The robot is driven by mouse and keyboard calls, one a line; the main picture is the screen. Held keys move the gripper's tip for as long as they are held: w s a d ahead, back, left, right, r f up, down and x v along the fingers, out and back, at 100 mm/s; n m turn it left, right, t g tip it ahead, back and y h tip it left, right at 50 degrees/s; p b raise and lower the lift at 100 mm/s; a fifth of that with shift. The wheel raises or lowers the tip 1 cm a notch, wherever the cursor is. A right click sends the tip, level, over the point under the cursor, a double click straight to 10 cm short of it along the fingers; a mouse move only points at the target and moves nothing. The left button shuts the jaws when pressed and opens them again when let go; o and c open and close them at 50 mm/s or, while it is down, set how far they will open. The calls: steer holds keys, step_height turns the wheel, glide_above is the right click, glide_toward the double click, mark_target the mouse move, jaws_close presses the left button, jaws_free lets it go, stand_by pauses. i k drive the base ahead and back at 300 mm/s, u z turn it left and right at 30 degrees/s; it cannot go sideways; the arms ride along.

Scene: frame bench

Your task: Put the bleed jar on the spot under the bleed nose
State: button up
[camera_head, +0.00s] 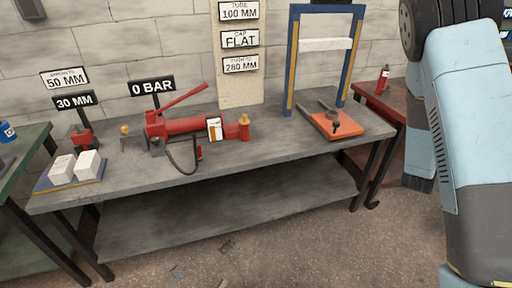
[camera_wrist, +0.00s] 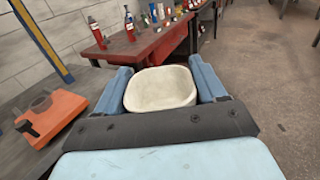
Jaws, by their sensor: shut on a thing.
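In the wrist view my gripper (camera_wrist: 163,90) is shut on a pale cream, open-topped container, which I take to be the bleed jar (camera_wrist: 160,88). It sits upright between the two blue fingers, and its inside looks empty. In the head view my arm fills the right edge, and the gripper and jar are out of view. The red hydraulic pump (camera_head: 190,124) lies on the grey bench (camera_head: 240,165), with a black hose and a brass-topped end at its right. I cannot tell which part is the bleed nose, and no marked spot under it is clear.
A blue and yellow press frame (camera_head: 290,60) stands on the bench, with an orange plate (camera_head: 335,125) and tools at its foot. White blocks (camera_head: 75,167) lie on a blue tray at left. A red table (camera_wrist: 150,47) with bottles stands beyond my gripper. Floor at right is clear.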

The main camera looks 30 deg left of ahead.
mark_target(129, 167)
steer(key=z, duration=1.4)
steer(key=i, duration=0.2)
steer(key=u, duration=3)
